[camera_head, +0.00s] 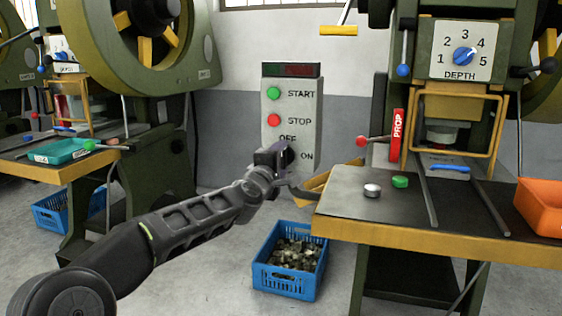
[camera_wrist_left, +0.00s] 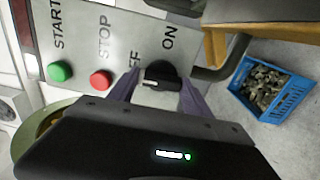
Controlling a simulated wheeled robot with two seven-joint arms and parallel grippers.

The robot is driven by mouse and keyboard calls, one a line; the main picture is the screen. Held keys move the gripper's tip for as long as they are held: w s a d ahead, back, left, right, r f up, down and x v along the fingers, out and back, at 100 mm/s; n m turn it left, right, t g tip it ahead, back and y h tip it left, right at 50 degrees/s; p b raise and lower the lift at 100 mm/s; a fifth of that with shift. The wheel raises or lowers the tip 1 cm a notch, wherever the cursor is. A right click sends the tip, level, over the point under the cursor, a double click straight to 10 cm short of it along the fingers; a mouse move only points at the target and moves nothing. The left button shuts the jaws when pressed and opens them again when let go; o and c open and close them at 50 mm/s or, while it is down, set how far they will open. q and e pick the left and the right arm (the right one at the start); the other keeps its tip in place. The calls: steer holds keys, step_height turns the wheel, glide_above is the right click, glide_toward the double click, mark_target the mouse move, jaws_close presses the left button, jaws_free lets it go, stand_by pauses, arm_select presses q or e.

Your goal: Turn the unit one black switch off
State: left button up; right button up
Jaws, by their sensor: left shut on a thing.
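The control panel (camera_head: 302,120) is a grey box on the back wall with a green START button (camera_head: 273,93), a red STOP button (camera_head: 274,120) and OFF and ON labels. My left gripper (camera_head: 287,155) is at the panel's lower part and hides most of the black switch there. In the left wrist view the black switch (camera_wrist_left: 160,74) sits between the two fingers of my left gripper (camera_wrist_left: 160,88), below the OFF and ON labels. The fingers are shut on the switch. My right gripper is in neither view.
A blue crate (camera_head: 316,285) of metal pieces stands on the floor below the panel. A press table (camera_head: 345,222) is at right with a green and a grey disc, a blue-handled tool and an orange bin (camera_head: 541,205). Another press stands at left.

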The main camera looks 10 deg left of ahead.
arm_select(q)
steer(key=o, duration=1.4)
steer(key=shift+c, duration=0.2)
steer(key=s+b, duration=0.1)
steer(key=s, duration=0.6)
steer(key=shift+s+a, duration=0.25)
steer(key=shift+s, duration=0.15)
